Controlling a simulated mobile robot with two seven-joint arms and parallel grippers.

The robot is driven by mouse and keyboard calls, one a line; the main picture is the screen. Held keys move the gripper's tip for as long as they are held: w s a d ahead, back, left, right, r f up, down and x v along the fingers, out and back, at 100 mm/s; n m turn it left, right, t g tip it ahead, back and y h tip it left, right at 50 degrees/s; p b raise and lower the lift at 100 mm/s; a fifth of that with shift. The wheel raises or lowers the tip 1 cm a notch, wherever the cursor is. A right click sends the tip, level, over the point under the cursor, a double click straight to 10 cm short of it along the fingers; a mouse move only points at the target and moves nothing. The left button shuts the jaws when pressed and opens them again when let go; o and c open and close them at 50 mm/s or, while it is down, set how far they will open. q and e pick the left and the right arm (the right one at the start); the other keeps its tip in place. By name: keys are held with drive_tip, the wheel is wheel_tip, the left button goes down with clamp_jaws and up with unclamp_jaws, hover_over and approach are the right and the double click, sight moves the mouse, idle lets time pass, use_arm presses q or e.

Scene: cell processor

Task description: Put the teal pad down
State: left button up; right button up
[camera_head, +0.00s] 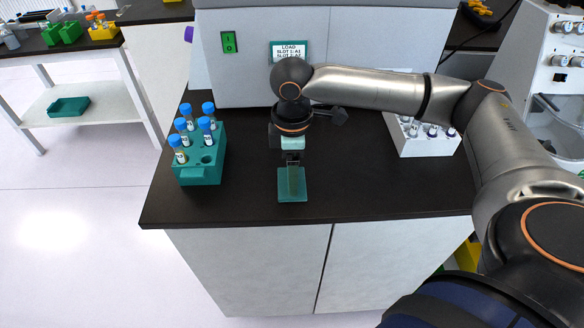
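The teal pad (284,191) is a small square at the front middle of the dark counter (345,195). My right gripper (293,166) comes down from above, with its fingers at the pad's far edge and middle. I cannot tell whether the fingers grip the pad or only stand over it, nor whether the pad lies fully on the counter. The finger gap is too small to make out. My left gripper is not in view.
A teal rack (200,172) with several blue-capped tubes stands left of the pad. A white rack (428,146) with tubes is at the right. A large grey machine (370,45) with a teal-framed "LOAD" label (289,51) stands behind. Counter around the pad is clear.

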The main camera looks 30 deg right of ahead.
drive_tip(key=o, duration=1.2)
wheel_tip(320, 180, up, 12)
drive_tip(key=shift+r+p, duration=0.1)
drive_tip(key=shift+p, duration=0.25)
